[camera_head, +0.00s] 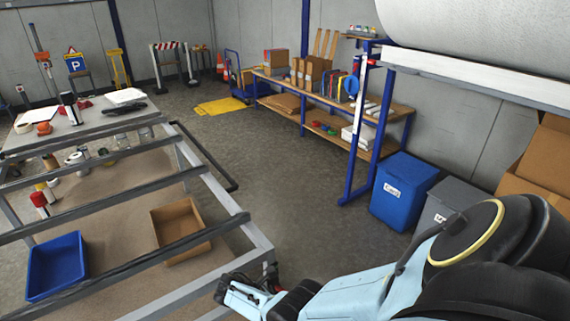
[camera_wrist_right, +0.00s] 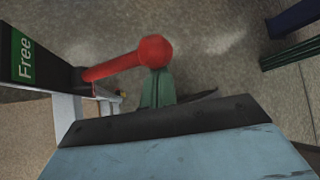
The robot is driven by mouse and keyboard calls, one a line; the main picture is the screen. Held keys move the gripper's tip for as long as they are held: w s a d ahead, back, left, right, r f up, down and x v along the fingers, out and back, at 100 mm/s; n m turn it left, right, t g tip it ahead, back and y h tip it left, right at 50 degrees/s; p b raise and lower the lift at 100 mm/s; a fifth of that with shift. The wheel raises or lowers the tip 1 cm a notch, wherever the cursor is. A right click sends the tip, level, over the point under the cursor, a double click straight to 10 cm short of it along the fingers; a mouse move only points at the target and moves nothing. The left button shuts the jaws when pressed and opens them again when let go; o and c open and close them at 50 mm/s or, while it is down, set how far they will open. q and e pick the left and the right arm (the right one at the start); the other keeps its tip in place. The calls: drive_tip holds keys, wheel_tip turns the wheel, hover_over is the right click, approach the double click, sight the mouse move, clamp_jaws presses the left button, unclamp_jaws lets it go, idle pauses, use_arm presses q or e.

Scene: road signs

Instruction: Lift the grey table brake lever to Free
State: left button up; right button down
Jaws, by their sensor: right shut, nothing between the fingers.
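The brake lever (camera_wrist_right: 112,67) shows in the right wrist view as a red bar ending in a round red knob (camera_wrist_right: 155,51). Its other end meets a dark post at the left, beside a green label (camera_wrist_right: 23,58) reading "Free". My right gripper (camera_wrist_right: 158,88) is shut and empty, its greenish fingers just below the knob in the picture. I cannot tell whether they touch it. In the head view my right gripper (camera_head: 245,292) is at the near right corner of the grey table (camera_head: 258,240). My left gripper is not in view.
A blue bin (camera_head: 57,267) and a cardboard box (camera_head: 180,230) sit under the table's open bars. A blue container (camera_head: 403,191) and a grey one (camera_head: 448,203) stand right. The floor (camera_head: 300,200) between table and workbench (camera_head: 340,100) is clear.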

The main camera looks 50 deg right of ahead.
drive_tip(key=w+a+r, duration=0.3)
drive_tip(key=a, duration=0.5)
drive_tip(key=shift+w+r, duration=0.15)
drive_tip(key=shift+r, duration=0.15)
drive_tip(key=shift+a, duration=0.1)
idle(0.5)
